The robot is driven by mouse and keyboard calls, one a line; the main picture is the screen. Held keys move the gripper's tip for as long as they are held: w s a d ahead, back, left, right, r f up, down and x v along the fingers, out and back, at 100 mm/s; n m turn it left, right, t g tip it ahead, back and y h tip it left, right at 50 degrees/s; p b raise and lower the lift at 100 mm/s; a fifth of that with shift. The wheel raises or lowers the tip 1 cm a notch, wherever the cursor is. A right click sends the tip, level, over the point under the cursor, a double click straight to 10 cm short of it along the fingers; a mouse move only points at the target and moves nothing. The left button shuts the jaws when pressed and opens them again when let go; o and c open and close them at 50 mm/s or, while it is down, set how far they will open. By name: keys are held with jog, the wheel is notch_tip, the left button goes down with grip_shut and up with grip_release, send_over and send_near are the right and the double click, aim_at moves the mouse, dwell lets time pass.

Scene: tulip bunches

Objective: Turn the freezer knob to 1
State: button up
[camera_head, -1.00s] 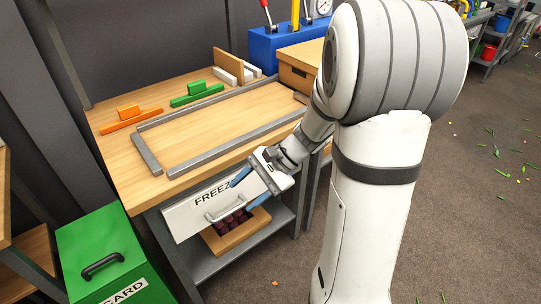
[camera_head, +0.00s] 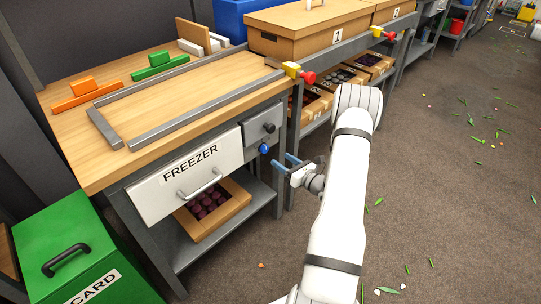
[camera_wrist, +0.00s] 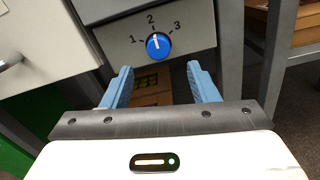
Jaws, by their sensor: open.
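The blue freezer knob (camera_head: 264,149) sits on a grey panel (camera_head: 258,130) right of the white drawer front marked FREEZER (camera_head: 165,193). In the wrist view the knob (camera_wrist: 158,45) is round, with 1 at its left, 2 above and 3 at its right. Its white mark points up, near 2. My gripper (camera_head: 281,157) is open and empty, just right of the knob in the head view. In the wrist view its two blue fingers (camera_wrist: 160,68) are spread below the knob, which lies between their lines. They appear apart from it.
The drawer's handle (camera_head: 200,184) juts out at the left. A table leg (camera_wrist: 278,55) stands at the right in the wrist view. A box of dark round things (camera_head: 238,205) sits on the shelf below.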

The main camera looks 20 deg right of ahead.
aim_at(266, 150)
jog(key=x, duration=0.7)
jog(key=shift+s+b, duration=0.1)
jog(key=shift+b, duration=0.2)
jog(key=shift+c, duration=0.5)
jog(key=c, duration=0.9)
